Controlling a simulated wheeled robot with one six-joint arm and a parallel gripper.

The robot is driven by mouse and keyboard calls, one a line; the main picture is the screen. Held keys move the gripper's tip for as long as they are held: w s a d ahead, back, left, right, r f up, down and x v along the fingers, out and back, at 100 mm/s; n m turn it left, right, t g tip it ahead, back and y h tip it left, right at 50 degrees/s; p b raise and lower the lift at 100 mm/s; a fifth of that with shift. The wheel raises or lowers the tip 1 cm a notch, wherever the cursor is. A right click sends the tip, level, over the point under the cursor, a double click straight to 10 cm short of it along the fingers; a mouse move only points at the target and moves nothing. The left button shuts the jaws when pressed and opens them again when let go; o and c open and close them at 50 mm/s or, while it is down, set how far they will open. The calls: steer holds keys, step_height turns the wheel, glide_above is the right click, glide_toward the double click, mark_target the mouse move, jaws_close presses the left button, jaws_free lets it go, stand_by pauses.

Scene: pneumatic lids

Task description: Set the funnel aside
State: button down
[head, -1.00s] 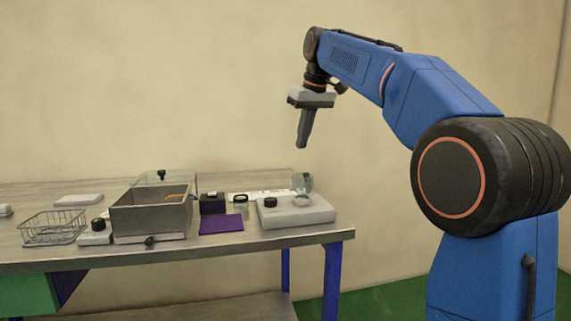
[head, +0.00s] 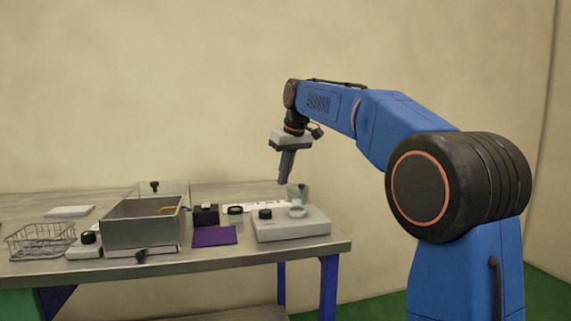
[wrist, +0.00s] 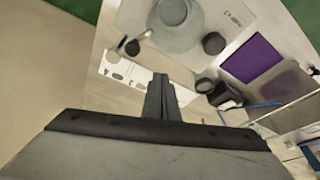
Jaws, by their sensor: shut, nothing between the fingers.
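The funnel (head: 299,192) looks translucent and pale green. In the head view it stands at the right part of a pale grey block (head: 292,232) on the table. In the wrist view the funnel (wrist: 178,22) shows at the top, seen from above with a round cup shape. My gripper (head: 283,178) points down, just above and slightly left of the funnel in the head view. Its fingers (wrist: 160,78) are together, empty and apart from the funnel. Whether the funnel sits in the block's ring or beside it is hard to tell.
A black knob (head: 265,214) stands on the block. Left are a purple mat (head: 214,236), a black cube (head: 206,214), a dark-lidded jar (head: 235,212), a metal box (head: 143,232) with a clear lid, and a wire basket (head: 40,241). A white slotted strip (head: 258,199) lies behind.

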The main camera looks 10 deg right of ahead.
mark_target(299, 193)
steer(key=shift+s+d+r, duration=0.1)
steer(key=shift+s+d, duration=0.15)
steer(key=shift+s, duration=0.35)
steer(key=shift+s+d+r, duration=0.1)
steer(key=shift+s+d, duration=0.1)
steer(key=shift+s, duration=0.35)
steer(key=shift+s+d+r, duration=0.1)
steer(key=shift+s+d, duration=0.15)
steer(key=shift+s, duration=0.35)
steer(key=shift+d, duration=0.1)
